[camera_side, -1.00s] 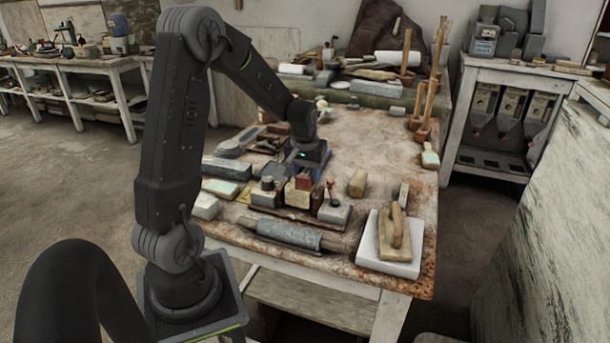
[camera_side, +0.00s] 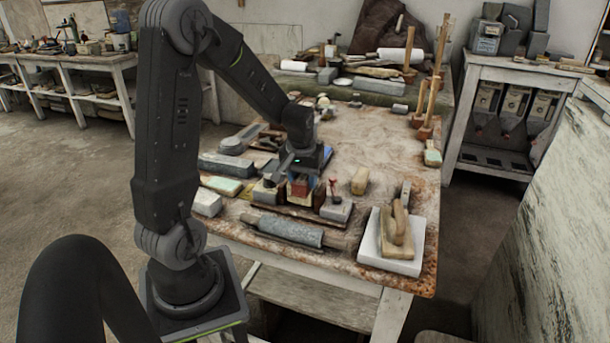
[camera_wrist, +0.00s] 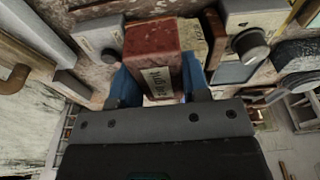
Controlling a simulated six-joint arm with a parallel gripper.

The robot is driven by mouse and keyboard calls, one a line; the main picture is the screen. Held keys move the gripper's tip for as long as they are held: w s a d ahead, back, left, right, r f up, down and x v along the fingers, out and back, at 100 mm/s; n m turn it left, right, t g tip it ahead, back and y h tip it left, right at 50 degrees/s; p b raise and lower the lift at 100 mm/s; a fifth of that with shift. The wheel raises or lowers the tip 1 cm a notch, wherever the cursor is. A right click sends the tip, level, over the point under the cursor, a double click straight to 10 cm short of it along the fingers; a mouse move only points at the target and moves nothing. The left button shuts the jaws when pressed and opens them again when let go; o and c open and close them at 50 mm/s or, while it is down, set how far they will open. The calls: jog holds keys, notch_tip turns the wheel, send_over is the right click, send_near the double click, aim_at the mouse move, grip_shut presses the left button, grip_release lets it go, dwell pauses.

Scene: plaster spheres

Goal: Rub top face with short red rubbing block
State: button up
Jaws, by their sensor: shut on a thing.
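The short red rubbing block (camera_wrist: 153,48) sits between the blue fingers of my gripper (camera_wrist: 158,85) in the wrist view. A pale label with dark lettering shows on its near face. My gripper (camera_side: 301,186) is shut on the block. In the side view the red block (camera_side: 299,188) is small and low between the fingers, among the blocks near the front of the worktable. A tan wooden block (camera_side: 298,199) is just under or behind it; I cannot tell whether they touch. Which surface is the top face is unclear.
A grey block with a red-handled piece (camera_side: 336,208) stands close at the right. A grey roller (camera_side: 290,230) lies in front. A wooden float sits on a white slab (camera_side: 392,265) at the front right. The worktable (camera_side: 350,140) is clear toward the back middle.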

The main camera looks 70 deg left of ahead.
jog(key=shift+w+a+f, duration=0.15)
jog(key=shift+w+a, duration=1.35)
jog(key=shift+a, duration=0.15)
jog(key=shift+s+d, duration=0.1)
jog(key=shift+s+d+r, duration=0.65)
jog(key=shift+d+r, duration=0.1)
jog(key=shift+r, duration=0.15)
jog(key=shift+r, duration=1.15)
